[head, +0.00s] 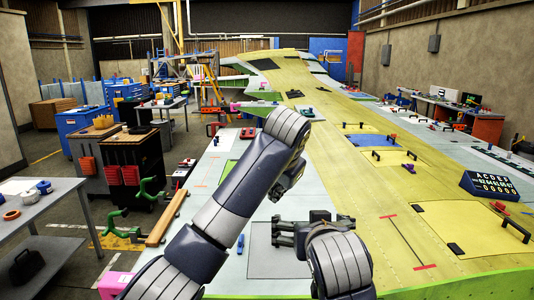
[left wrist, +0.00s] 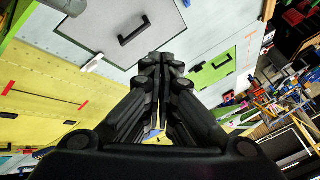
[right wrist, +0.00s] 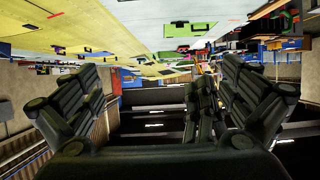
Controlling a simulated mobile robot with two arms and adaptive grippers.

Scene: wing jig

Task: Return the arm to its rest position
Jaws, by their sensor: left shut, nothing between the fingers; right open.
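My left arm (head: 235,185) reaches up over the near edge of the wing jig and bends at the elbow. In that view the wing surface (right wrist: 110,30) appears upside down along the top.
The yellow wing skin (head: 350,190) stretches away, with black handles (head: 512,229) and a dark display block (head: 488,187) at right. A dark tool cabinet (head: 130,165), a green clamp (head: 148,190) and a grey side table (head: 50,205) stand left. Floor shows between table and jig.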

